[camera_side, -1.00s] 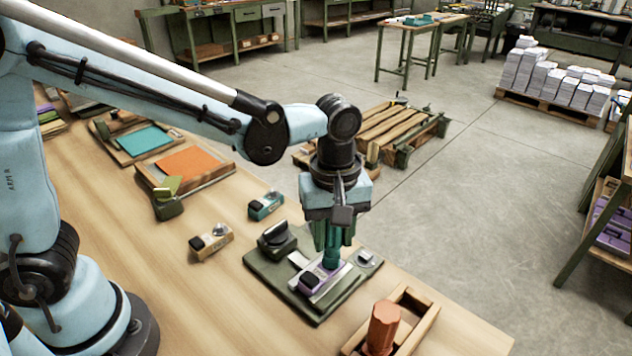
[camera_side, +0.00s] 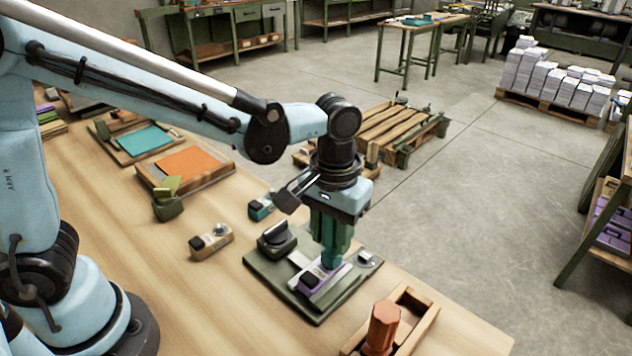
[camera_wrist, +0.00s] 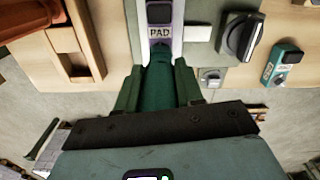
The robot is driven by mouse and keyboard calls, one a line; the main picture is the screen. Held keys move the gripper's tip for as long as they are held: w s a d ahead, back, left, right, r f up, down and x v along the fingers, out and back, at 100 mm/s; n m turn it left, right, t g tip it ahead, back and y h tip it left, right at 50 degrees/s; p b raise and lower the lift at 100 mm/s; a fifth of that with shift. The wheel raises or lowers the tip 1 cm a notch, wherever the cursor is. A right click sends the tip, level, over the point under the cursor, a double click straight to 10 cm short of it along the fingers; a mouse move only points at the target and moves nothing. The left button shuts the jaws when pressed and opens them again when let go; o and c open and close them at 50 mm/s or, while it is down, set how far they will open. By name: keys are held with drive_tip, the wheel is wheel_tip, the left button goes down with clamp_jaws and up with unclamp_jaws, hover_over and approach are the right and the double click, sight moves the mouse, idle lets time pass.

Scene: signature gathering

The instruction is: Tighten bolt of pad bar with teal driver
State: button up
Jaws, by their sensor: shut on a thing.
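My gripper (camera_side: 331,238) points down over the green fixture plate (camera_side: 262,274), shut on the teal driver (camera_side: 332,259). In the wrist view, the driver (camera_wrist: 158,84) stands between my two green fingers (camera_wrist: 158,92). The purple-and-light pad bar (camera_side: 318,289) lies on the plate, and its "PAD" label shows in the wrist view (camera_wrist: 160,32). The driver's lower end is at the bar's far end, seemingly touching it. The bolt is hidden beneath the driver.
A wooden tray (camera_side: 425,308) with an orange driver (camera_side: 382,328) stands at the near right. A tan block (camera_side: 211,241), a teal block (camera_side: 261,208) and an olive block (camera_side: 168,204) lie to the left. An orange-topped tray (camera_side: 193,166) lies further back.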

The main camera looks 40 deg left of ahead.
idle(0.3)
drive_tip(key=shift+r, duration=2.25)
